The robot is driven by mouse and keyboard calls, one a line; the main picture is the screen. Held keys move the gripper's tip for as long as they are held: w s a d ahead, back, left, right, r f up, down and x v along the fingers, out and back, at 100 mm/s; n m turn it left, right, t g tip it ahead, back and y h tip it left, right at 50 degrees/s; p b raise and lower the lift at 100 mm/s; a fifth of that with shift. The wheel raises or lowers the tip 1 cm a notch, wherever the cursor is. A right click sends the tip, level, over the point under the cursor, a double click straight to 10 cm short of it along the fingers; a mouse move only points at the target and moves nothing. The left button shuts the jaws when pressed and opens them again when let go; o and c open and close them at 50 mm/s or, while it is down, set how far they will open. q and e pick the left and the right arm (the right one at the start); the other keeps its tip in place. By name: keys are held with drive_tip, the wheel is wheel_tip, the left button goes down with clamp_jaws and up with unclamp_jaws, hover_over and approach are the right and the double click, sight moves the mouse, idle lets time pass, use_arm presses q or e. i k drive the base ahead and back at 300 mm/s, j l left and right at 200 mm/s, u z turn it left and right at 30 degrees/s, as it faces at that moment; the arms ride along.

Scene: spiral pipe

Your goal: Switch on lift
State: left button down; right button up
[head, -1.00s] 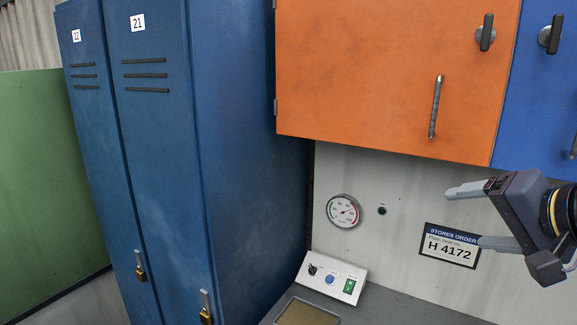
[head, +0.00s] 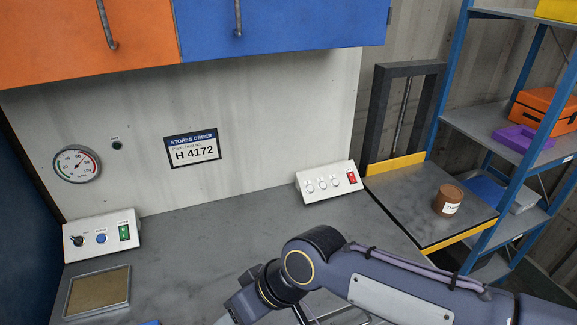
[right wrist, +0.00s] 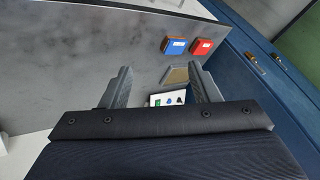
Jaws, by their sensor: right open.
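The lift (head: 432,222) stands at the right in the head view, a grey platform with yellow edges by a dark upright frame (head: 378,110). A brown jar (head: 447,201) sits on it. A white control box (head: 328,182) with several small knobs and a red switch (head: 351,177) stands beside it. Another control box (head: 101,237) at the left has a black knob, a blue button and a green switch (head: 124,233); it shows between my fingers in the right wrist view (right wrist: 155,100). My right gripper (right wrist: 163,85) is open and empty. In the head view it is mostly hidden at the bottom.
A grey counter (head: 200,228) has clear room between the boxes. A shallow tray (head: 68,299) lies at the left. Blue (right wrist: 173,46) and red (right wrist: 202,47) blocks show in the right wrist view. A gauge (head: 77,164) hangs on the wall; shelves (head: 480,128) stand right.

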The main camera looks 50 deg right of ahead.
sight(352, 177)
drive_tip(key=z, duration=2.1)
